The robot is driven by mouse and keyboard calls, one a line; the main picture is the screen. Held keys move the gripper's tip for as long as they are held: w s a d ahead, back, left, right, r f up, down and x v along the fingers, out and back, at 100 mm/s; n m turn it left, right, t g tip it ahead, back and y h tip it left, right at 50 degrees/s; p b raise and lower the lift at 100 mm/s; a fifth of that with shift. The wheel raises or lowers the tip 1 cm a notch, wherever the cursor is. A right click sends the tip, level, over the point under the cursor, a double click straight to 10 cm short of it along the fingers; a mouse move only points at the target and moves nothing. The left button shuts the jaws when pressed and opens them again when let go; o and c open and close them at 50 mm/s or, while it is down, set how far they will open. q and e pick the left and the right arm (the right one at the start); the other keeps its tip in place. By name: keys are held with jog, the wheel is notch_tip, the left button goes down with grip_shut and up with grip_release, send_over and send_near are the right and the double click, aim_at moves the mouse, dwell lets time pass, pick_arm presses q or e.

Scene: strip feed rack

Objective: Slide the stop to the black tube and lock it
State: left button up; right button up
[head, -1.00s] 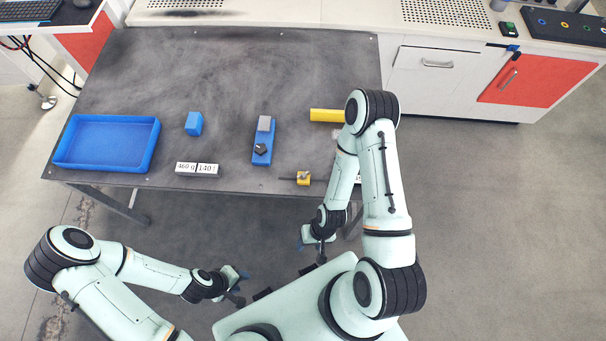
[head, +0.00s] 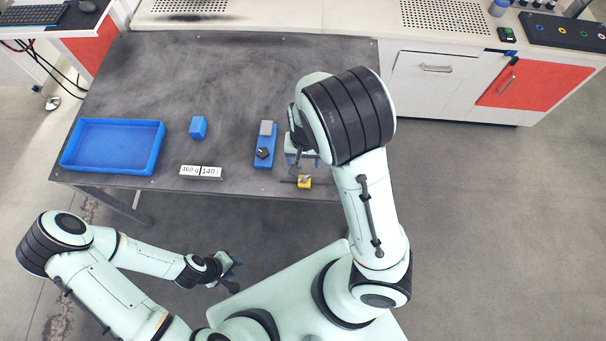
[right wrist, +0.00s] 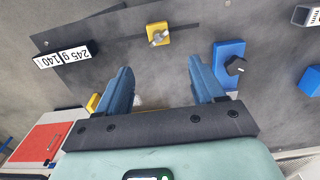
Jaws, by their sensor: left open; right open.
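The stop appears to be a small yellow block (head: 304,182) with a grey lever, near the table's front edge. In the right wrist view the yellow block (right wrist: 158,34) sits on a thin dark strip, beyond my fingertips and roughly between their lines. My right gripper (head: 303,161) is open and empty above the table, just behind the yellow block; its two blue fingers (right wrist: 159,72) stand apart in the wrist view. My left gripper (head: 237,274) is open and empty in front of the table. I cannot clearly make out a black tube.
A blue fixture (head: 264,148) with a black knob and grey block stands left of the right gripper. A blue tray (head: 71,162), a blue block (head: 198,127) and a label plate (head: 200,172) lie further left. Another label plate (right wrist: 66,55) shows in the wrist view. The table's back is clear.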

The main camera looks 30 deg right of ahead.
aim_at(304, 177)
jog(key=f, duration=0.4)
jog(key=f+b, duration=0.1)
jog(key=f, duration=0.3)
jog(key=f+b, duration=0.1)
jog(key=f, duration=0.3)
jog(key=shift+s+f, duration=0.1)
jog(key=shift+s, duration=0.3)
pick_arm(q)
jog(key=shift+g, duration=0.3)
jog(key=shift+s+f, duration=1.5)
jog(key=shift+s, duration=0.25)
pick_arm(e)
jog(key=shift+w+f, duration=0.25)
jog(key=shift+f, duration=0.35)
grip_shut()
jog(key=s+d, duration=0.1)
jog(key=d, duration=0.1)
jog(key=s+d+b, duration=0.1)
jog(key=d, duration=0.1)
jog(key=s+d+b, duration=0.1)
jog(key=s+d, duration=0.1)
jog(key=shift+d, duration=0.2)
jog(key=shift+s+d, duration=0.1)
jog(key=shift+d, duration=0.15)
pick_arm(q)
jog(key=shift+s+f, duration=1.05)
jog(key=shift+f, duration=0.1)
pick_arm(e)
grip_release()
